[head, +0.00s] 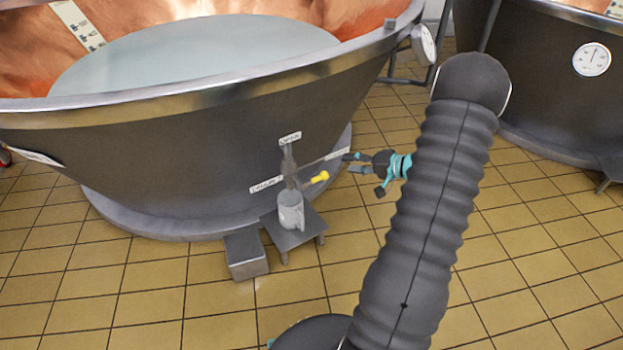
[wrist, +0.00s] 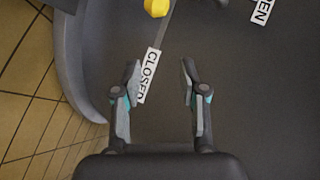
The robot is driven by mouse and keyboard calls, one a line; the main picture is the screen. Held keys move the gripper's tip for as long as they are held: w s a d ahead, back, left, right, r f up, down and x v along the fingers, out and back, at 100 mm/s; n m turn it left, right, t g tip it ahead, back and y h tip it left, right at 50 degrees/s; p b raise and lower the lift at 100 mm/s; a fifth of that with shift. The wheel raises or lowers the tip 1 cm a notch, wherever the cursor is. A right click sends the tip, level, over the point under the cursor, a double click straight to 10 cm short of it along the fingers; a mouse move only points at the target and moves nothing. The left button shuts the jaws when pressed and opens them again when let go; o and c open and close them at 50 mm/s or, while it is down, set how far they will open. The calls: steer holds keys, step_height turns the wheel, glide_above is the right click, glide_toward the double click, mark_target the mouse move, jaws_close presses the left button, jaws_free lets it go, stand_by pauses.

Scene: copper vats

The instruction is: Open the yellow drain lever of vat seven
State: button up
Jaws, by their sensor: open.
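The dark vat (head: 200,150) has a drain valve (head: 289,165) low on its front. The lever's yellow grip (head: 318,178) points right from the valve in the head view. In the wrist view the yellow grip (wrist: 157,7) is at the top edge, partly cut off. My gripper (head: 350,163) is open and empty, just right of the grip and apart from it. In the wrist view my gripper's fingers (wrist: 161,70) stand apart either side of a "CLOSED" label (wrist: 149,76); an "OPEN" label (wrist: 262,10) is at upper right. No vat number is readable.
A grey jug (head: 290,210) stands on a small metal stand (head: 308,236) under the valve. A grey block (head: 246,255) is beside the stand. Another vat (head: 545,75) with a dial stands at right. Tiled floor (head: 350,270) is clear between them.

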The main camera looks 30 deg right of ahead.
mark_target(312, 181)
steer(key=s+a+f+m+g+y, duration=0.1)
steer(key=s+a+f+y, duration=0.1)
steer(key=s+y, duration=0.3)
steer(key=x, duration=0.8)
steer(key=b+x, duration=0.1)
steer(key=x, duration=0.4)
steer(key=shift+s+a+f, duration=0.1)
steer(key=shift+s+f, duration=0.15)
steer(key=shift+f, duration=0.1)
jaws_close()
